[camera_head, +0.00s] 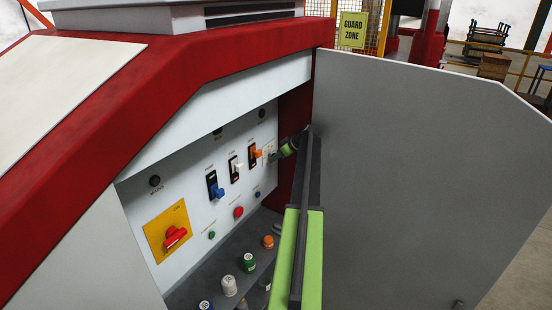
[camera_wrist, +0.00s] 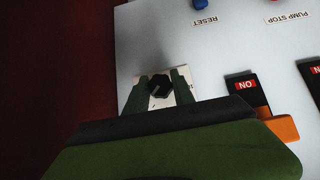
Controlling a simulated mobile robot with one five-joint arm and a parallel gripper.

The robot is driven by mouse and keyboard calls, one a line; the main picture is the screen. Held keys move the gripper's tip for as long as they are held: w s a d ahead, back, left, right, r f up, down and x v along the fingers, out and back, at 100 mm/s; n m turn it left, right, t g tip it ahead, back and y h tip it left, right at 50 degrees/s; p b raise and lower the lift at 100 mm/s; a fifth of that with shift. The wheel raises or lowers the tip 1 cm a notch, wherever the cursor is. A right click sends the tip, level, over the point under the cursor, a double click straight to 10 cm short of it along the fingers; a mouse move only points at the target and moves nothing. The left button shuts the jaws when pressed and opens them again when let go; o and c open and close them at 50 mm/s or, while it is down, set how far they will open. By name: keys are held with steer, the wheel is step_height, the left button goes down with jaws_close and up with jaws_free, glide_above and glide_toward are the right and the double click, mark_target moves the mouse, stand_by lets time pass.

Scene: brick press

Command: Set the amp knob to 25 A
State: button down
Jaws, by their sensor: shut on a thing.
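The amp knob (camera_wrist: 159,88) is small, black and ridged, and sits on a pale square dial plate (camera_wrist: 182,88) on the white control panel. My gripper (camera_wrist: 158,84) has its two green fingers on either side of the knob and is shut on it. The dial marks are too small and partly covered to read, so I cannot tell the setting. In the head view my gripper (camera_head: 277,154) reaches the right end of the panel, where the dial plate (camera_head: 269,148) shows beside it and the knob is hidden.
An orange switch lever (camera_wrist: 285,127) lies close beside my gripper in the wrist view. Blue (camera_head: 217,190) and white (camera_head: 236,166) levers stand further left, with a red button (camera_head: 238,212) below. An open grey door (camera_head: 420,150) stands right of my arm. Several capped items line the ledge below.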

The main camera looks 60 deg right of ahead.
steer(key=c, duration=1.1)
jaws_free()
steer(key=shift+o, duration=0.2)
steer(key=shift+a, duration=0.1)
